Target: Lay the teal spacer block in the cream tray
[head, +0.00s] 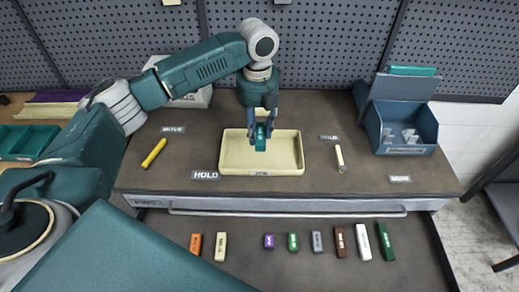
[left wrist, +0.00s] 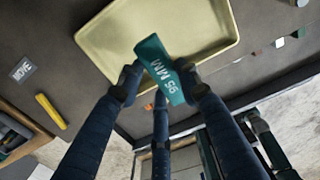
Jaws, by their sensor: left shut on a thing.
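The teal spacer block (left wrist: 160,68), marked "95 MM", is held between the fingers of my left gripper (left wrist: 158,80) in the left wrist view. In the head view the left gripper (head: 261,132) points down over the cream tray (head: 230,165), with the teal block (head: 260,143) between its fingertips. In the left wrist view the cream tray (left wrist: 105,45) lies beyond the block and looks empty. I cannot tell whether the block touches the tray floor. My right gripper does not show.
A yellow stick (head: 154,153) lies left of the tray, and a pale stick (head: 340,158) lies right. A blue bin (head: 402,130) with grey pieces stands at the right. Several coloured blocks, including a green one (head: 385,242), lie in the open drawer (head: 340,270) in front.

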